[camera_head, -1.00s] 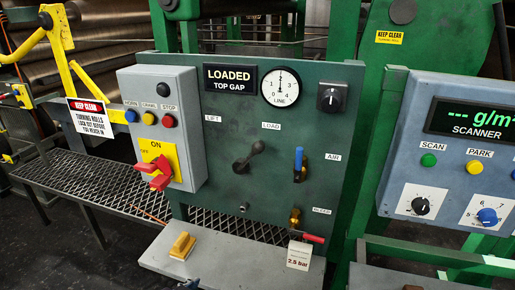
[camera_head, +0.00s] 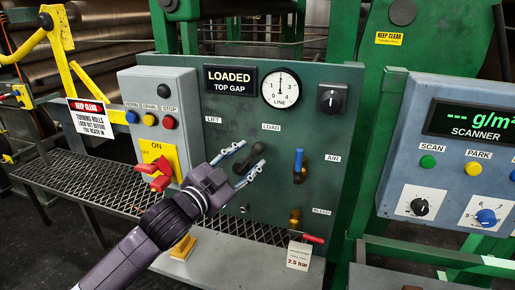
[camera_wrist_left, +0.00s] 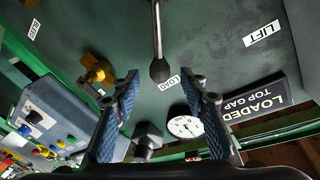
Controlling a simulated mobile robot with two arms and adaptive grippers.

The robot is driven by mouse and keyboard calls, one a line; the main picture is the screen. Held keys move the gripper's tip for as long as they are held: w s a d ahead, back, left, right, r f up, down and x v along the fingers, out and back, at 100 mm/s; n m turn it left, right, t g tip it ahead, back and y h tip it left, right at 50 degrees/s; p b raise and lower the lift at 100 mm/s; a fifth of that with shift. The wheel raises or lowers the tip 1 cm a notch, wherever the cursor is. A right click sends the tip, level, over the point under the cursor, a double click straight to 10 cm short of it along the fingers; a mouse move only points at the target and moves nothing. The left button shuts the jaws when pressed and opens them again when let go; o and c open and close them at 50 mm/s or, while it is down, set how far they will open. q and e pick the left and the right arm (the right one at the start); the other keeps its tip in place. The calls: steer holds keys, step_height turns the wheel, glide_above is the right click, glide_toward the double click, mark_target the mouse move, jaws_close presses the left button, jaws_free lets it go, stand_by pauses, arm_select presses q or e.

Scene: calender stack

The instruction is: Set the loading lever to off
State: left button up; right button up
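The loading lever (camera_head: 257,149) is a dark lever with a rounded knob on the green panel (camera_head: 225,100), tilted up and right toward the LOAD label (camera_head: 271,127). The LIFT label (camera_head: 213,119) is to its left. In the left wrist view the lever knob (camera_wrist_left: 160,70) lies between the fingertips, with no clear contact. My left gripper (camera_head: 243,161) is open, its two fingers either side of the lever; it also shows in the wrist view (camera_wrist_left: 160,84) with blue finger pads. The display (camera_head: 230,79) reads LOADED, TOP GAP. My right gripper is not in view.
A blue-handled AIR valve (camera_head: 299,160) stands to the right of the lever. A grey box with a red switch (camera_head: 154,173) is at the left, close to my left arm. A line gauge (camera_head: 281,88) and a black knob (camera_head: 330,98) sit above. A shelf (camera_head: 225,268) juts out below.

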mark_target(255, 152)
arm_select(q)
steer(key=shift+p+x, duration=0.35)
steer(key=shift+x, duration=2.3)
jaws_close()
